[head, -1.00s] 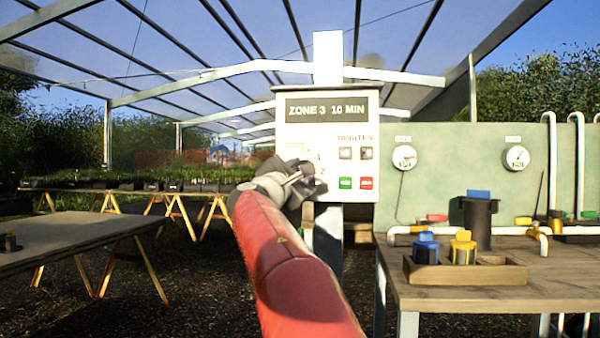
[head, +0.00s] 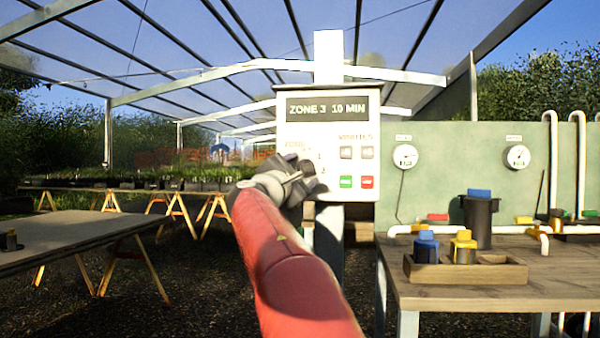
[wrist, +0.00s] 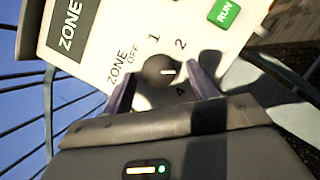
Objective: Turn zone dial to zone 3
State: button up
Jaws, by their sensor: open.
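My gripper (wrist: 160,82) is open, with one finger on each side of the dial. I cannot tell whether either finger touches it. In the head view my gripper (head: 298,178) covers the dial.
Minute buttons (head: 356,152), a green RUN button (head: 346,182) and a red button (head: 367,182) sit on the box, right of the dial. A bench (head: 440,294) with a wooden tray (head: 492,275) stands at right.

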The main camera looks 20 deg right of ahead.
jog(key=b+v, duration=0.2)
jog(key=v, duration=0.6)
jog(key=shift+d, duration=0.1)
jog(key=s+d+f+m+g+y, duration=0.2)
jog(key=s+f+m+y, duration=0.4)
jog(key=f, duration=0.6)
jog(key=s+a+f+m+g+y, duration=0.1)
jog(key=s+a+f+m+y, duration=0.2)
jog(key=s+f, duration=0.5)
jog(key=s+a+f+m+g+y, duration=0.2)
jog(key=s+a+f, duration=0.4)
jog(key=f, duration=0.6)
jog(key=s+a+f+m+g+y, duration=0.2)
jog(key=s+a+f+m+y, duration=0.2)
jog(key=s+f, duration=0.6)
jog(key=shift+s+a+f+y+p, duration=0.3)
jog(key=shift+s+y, duration=0.2)
jog(key=shift+y, duration=0.2)
jog(key=shift+r, duration=0.1)
